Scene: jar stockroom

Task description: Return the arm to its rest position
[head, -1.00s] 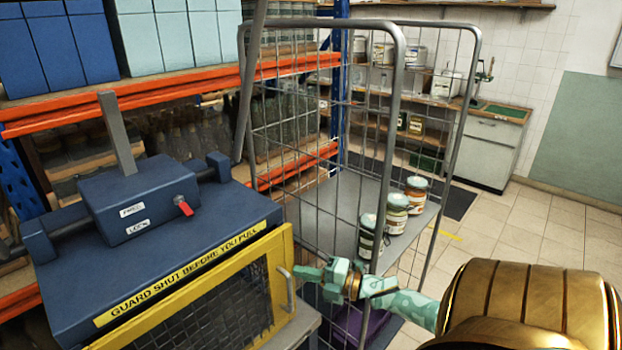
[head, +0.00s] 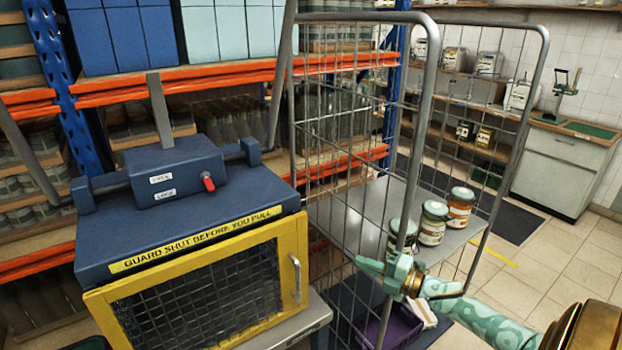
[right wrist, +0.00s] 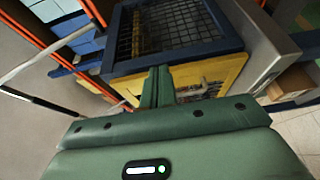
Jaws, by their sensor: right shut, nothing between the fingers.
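My right gripper (head: 366,266) is pale green and shut, with nothing between its fingers. It is held up in front of the cage trolley, to the right of the guard's handle (head: 296,278), with a gap between them in the picture. In the right wrist view the shut fingers (right wrist: 157,88) point toward the blue machine and its yellow-framed guard. My right arm (head: 475,315) comes in from the lower right. My left gripper is not in view.
The blue machine (head: 240,203) has an upright grey lever and a red knob. Its yellow mesh guard (head: 200,285) looks shut. The cage trolley (head: 432,120) carries several jars (head: 432,222) on a grey shelf. A purple crate (head: 400,325) sits below. Tiled floor (head: 560,260) is clear at right.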

